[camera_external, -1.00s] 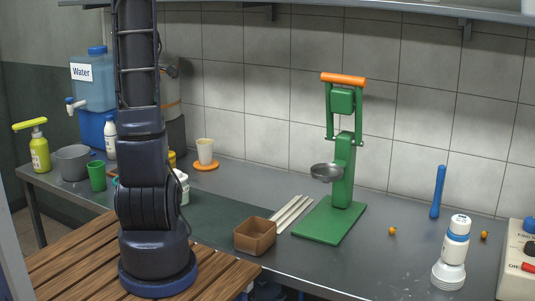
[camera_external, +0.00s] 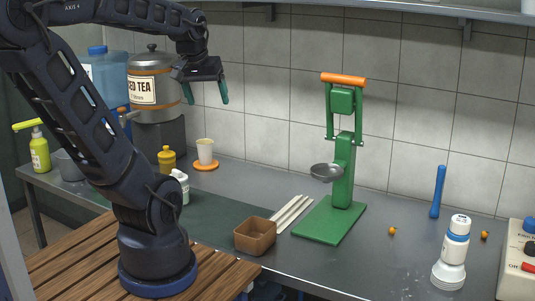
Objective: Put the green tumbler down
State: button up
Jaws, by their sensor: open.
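The green tumbler does not show now; my arm covers the spot at the left of the counter where it stood a second ago. My gripper (camera_external: 206,94) hangs in the air in front of the tiled wall, its two teal fingers pointing down and spread apart. Nothing shows between the fingers. In the picture it is above a cream cup on an orange coaster (camera_external: 205,166), clear of it.
A tea dispenser (camera_external: 155,88) stands left of my gripper. A yellow jar (camera_external: 166,159), a brown box (camera_external: 255,236) and a green press (camera_external: 343,165) stand on the counter (camera_external: 385,262). A shelf (camera_external: 400,8) runs overhead.

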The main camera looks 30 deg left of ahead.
jog(key=shift+s+d+f+m, duration=0.15)
jog(key=shift+s+d+m, duration=0.5)
jog(key=shift+s+m, duration=0.2)
jog(key=shift+s+d+f+m, duration=0.1)
jog(key=shift+s+d+m, duration=0.6)
jog(key=shift+s, duration=0.2)
